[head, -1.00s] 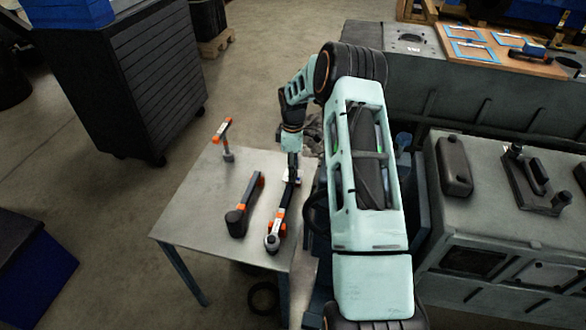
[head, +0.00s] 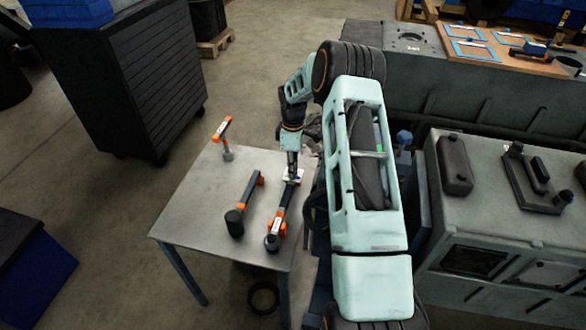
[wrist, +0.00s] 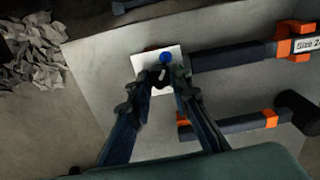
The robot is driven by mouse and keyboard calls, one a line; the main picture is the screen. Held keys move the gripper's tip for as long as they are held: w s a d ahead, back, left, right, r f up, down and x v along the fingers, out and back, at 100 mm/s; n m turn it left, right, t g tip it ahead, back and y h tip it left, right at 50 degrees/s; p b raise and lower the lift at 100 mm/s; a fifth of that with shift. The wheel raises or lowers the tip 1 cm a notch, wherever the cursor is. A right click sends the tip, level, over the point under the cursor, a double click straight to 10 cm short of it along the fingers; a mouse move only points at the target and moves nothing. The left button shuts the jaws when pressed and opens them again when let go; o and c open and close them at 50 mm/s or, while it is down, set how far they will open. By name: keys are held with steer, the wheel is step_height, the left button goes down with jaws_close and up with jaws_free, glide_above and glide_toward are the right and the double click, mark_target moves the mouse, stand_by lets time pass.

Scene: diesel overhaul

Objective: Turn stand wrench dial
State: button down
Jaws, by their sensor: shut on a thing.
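The wrench (head: 281,211), a long dark bar with orange holders, lies on the grey table. It also shows in the wrist view (wrist: 235,54), with a "Size" label on its orange holder. At its far end is a small white plate (wrist: 145,62) with a blue round spot (wrist: 165,58). My gripper (wrist: 161,76) is over this plate, its fingers drawn close around a small pale piece, apparently the dial. The fingertips hide most of that piece. In the head view my gripper (head: 291,172) reaches down to the wrench's far end.
An orange-topped T-shaped tool (head: 224,138) stands at the table's far left corner. The table's (head: 195,215) left side is bare. A grey engine block (head: 490,205) is on the right.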

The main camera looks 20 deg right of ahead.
steer(key=m+b, duration=0.2)
steer(key=m, duration=0.3)
steer(key=shift+f, duration=0.1)
steer(key=m+b, duration=0.1)
steer(key=m, duration=0.4)
steer(key=shift+m+b, duration=0.35)
steer(key=shift+m, duration=0.05)
stand_by(0.3)
steer(key=c, duration=1.8)
jaws_free()
steer(key=shift+o, duration=0.2)
step_height(320, 180, up, 12)
